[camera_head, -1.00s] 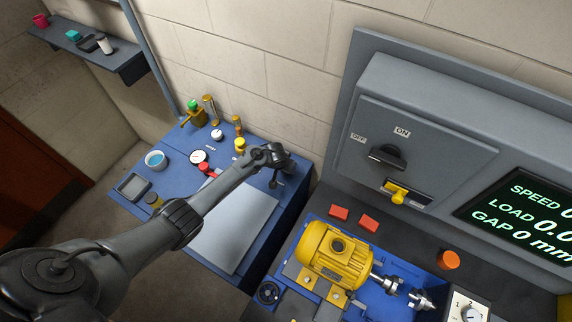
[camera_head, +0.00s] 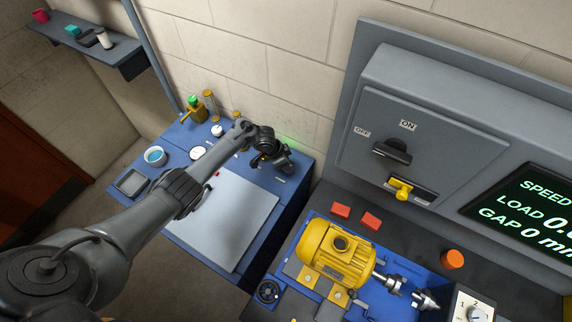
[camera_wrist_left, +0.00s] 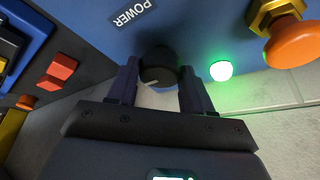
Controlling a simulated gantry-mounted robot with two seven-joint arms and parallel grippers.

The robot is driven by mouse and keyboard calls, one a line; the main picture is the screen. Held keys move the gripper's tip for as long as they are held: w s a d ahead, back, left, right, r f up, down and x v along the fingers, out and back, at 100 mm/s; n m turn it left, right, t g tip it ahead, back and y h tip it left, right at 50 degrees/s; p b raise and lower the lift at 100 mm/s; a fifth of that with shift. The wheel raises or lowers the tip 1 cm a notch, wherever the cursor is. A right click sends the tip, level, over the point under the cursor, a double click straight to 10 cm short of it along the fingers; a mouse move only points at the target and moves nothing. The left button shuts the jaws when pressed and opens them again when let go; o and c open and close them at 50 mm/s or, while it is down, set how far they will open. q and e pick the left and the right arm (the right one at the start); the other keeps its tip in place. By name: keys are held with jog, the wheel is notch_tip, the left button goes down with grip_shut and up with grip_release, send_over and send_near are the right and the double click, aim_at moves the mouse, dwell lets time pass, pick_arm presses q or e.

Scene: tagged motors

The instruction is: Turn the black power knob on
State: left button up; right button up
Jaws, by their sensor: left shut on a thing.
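The black power knob (camera_wrist_left: 158,68) is on a blue surface, near a label reading POWER (camera_wrist_left: 133,14), in the left wrist view. My left gripper (camera_wrist_left: 159,82) is shut on the knob, with one finger on each side of it. A green light (camera_wrist_left: 221,70) glows just right of the knob. In the head view my left gripper (camera_head: 276,160) is over the far right part of the blue bench, and the knob is hidden behind it. A green glow shows on the bench beside it. My right gripper is not in view.
An orange button on a brass nut (camera_wrist_left: 288,38) is near the light. The grey cabinet has another black handle (camera_head: 392,151) with ON and OFF labels. A yellow motor (camera_head: 335,255) stands at the front right. A grey sheet (camera_head: 225,220) lies on the blue bench (camera_head: 290,185).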

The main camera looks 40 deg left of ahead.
pick_arm(q)
jog(key=shift+m, duration=0.3)
jog(key=o, duration=1)
jog(key=shift+r, duration=0.1)
jog(key=shift+s+a+r, duration=0.1)
jog(key=shift+a+r, duration=0.05)
jog(key=shift+r, duration=0.15)
jog(key=shift+p+v, duration=1)
jog(key=shift+v, duration=3.95)
